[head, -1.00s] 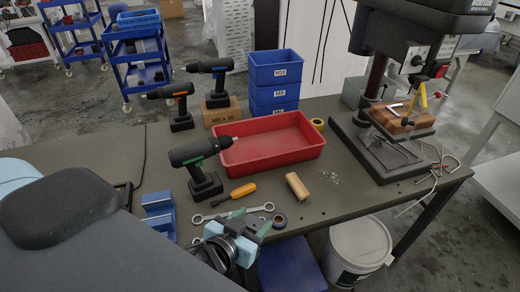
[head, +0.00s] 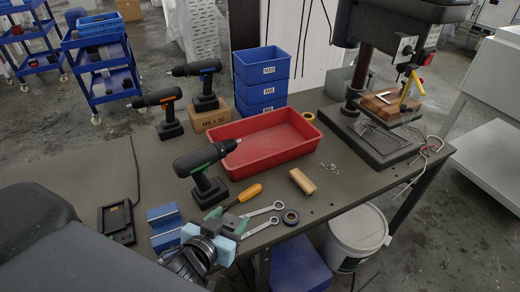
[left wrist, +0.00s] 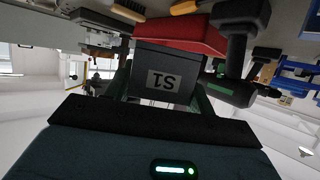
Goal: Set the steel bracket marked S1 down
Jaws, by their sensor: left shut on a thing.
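The steel bracket marked S1 (left wrist: 168,62) shows in the left wrist view as a dark grey block with a grey label reading S1 upside down. My left gripper (head: 232,224) is shut on it, with a finger on each side. In the head view the gripper is over the front edge of the bench, right of the blue block-like fixture and in front of the wrenches (head: 262,226). The bracket is hard to make out there against the dark gripper. I cannot tell whether it touches the bench. My right gripper is not in view.
A red tray (head: 270,142) lies behind. Bare bench shows at left.

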